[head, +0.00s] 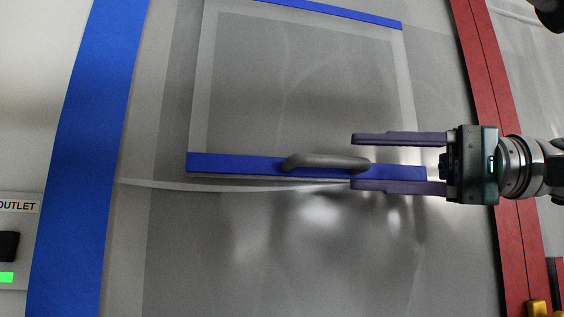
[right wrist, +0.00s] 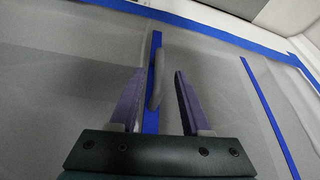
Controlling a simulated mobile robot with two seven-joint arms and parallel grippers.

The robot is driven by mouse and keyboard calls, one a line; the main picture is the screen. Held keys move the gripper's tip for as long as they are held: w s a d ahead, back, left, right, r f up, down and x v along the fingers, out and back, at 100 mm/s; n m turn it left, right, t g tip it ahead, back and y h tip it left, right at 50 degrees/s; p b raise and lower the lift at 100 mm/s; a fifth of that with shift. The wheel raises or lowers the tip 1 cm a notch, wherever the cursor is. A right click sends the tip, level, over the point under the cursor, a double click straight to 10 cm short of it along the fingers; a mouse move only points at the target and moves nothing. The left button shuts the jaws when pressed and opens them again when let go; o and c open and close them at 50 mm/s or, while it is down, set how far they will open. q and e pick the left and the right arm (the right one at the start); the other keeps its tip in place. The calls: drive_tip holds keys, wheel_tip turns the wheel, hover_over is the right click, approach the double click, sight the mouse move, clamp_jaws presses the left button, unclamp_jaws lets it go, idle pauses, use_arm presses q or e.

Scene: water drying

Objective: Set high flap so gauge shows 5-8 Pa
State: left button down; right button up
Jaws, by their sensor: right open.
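The flap (head: 310,80) is a grey translucent panel in the sheet, with a blue strip along its lower edge (head: 235,163). A dark grey bar handle (head: 325,161) is fixed on that strip. My right gripper (head: 352,162) comes in from the right, its two purple fingers open. The fingertips lie above and below the right end of the handle, with gaps on both sides. In the right wrist view the handle (right wrist: 155,78) stands between the spread fingers, nearer the left one; I cannot tell if it touches. No gauge is in view. My left gripper is not in view.
A blue vertical band (head: 95,130) borders the sheet at left, and a red one (head: 490,120) at right. An outlet panel (head: 20,222) with a black switch and green light is at far left. A yellow part (head: 538,308) shows at bottom right.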

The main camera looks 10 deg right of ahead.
sight(343, 158)
drive_tip(key=p+x, duration=0.1)
drive_tip(key=x, duration=0.1)
drive_tip(key=p+x, duration=0.1)
drive_tip(key=x, duration=0.1)
drive_tip(key=shift+r, duration=0.2)
drive_tip(key=shift+w+a+f, duration=0.2)
drive_tip(key=shift+a, duration=0.15)
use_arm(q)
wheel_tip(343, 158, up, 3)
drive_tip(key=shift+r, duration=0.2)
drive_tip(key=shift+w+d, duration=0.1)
use_arm(e)
drive_tip(key=shift+c, duration=0.4)
clamp_jaws()
